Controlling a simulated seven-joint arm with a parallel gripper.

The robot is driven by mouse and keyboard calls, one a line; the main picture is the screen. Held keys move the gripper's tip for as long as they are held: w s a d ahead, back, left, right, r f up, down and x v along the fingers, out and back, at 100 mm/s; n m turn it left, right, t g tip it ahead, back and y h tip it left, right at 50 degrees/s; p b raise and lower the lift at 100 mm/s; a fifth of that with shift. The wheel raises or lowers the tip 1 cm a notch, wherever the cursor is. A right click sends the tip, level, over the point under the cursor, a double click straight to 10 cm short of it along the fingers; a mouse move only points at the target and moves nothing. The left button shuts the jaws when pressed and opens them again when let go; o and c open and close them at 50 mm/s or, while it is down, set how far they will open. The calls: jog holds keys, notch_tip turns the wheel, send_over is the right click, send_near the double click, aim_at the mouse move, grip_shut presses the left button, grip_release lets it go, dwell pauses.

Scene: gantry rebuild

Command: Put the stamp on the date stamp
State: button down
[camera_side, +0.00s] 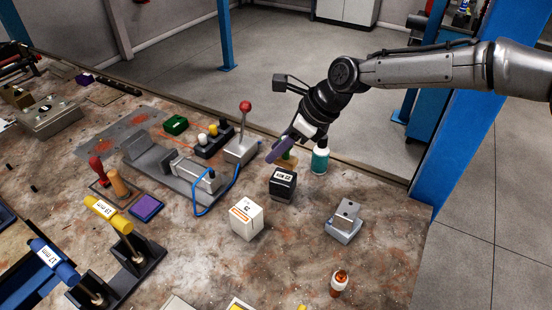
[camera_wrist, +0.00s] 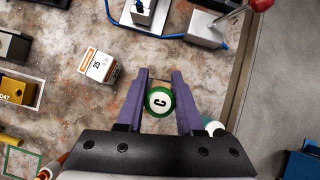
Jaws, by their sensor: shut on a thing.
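A black block with a white printed label (camera_side: 283,183), which looks like the date stamp, sits on the bench just below and in front of my gripper in the side view. I cannot pick it out in the wrist view. The gap between the held piece and the bench cannot be judged.
A teal bottle (camera_side: 320,157) stands close to the right of my gripper. A white box with an orange label (camera_side: 246,217) and a metal block (camera_side: 344,221) stand in front. A red-knobbed lever (camera_side: 243,140) and a blue hose (camera_side: 199,212) are to the left.

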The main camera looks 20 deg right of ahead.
aim_at(276, 161)
jog(key=shift+w+a+f, duration=0.1)
jog(key=shift+w+f, duration=0.05)
jog(key=shift+f, duration=0.8)
jog(key=shift+w+a+f, duration=0.1)
jog(key=shift+f, duration=0.8)
jog(key=shift+f, duration=0.15)
jog(key=c, duration=0.5)
grip_release()
jog(key=shift+c, duration=0.2)
jog(key=shift+r, duration=0.2)
jog(key=v, duration=1.2)
